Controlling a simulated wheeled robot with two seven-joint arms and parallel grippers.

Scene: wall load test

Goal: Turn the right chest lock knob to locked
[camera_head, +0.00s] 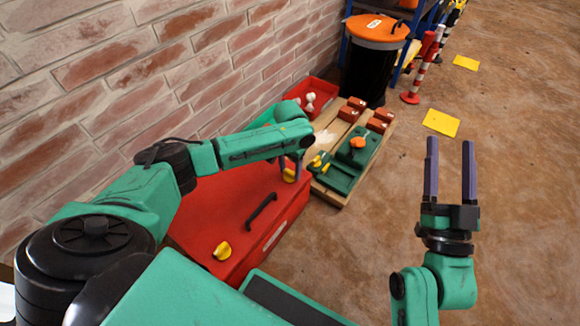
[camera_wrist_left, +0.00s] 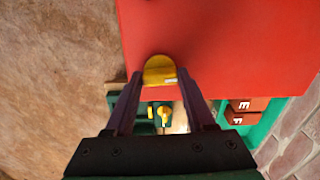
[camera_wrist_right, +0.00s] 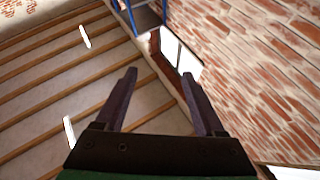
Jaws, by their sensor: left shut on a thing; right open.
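A red chest (camera_head: 225,205) stands by the brick wall, with a dark handle (camera_head: 261,210) between two yellow lock knobs. The right knob (camera_head: 289,175) is at the chest's far right end, partly covered by my left gripper (camera_head: 291,165). In the left wrist view this knob (camera_wrist_left: 160,69) is rounded and sits between the fingertips, which are shut on it. The left knob (camera_head: 222,251) is nearer me, with nothing touching it. My right gripper (camera_head: 451,170) is open and empty above the floor at the right, far from the chest.
A wooden board (camera_head: 330,195) with green and orange-red parts lies just beyond the chest. Behind it are a red bin (camera_head: 323,91) and a black barrel with an orange lid (camera_head: 376,32). Yellow floor mats (camera_head: 441,122) lie on open floor at right.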

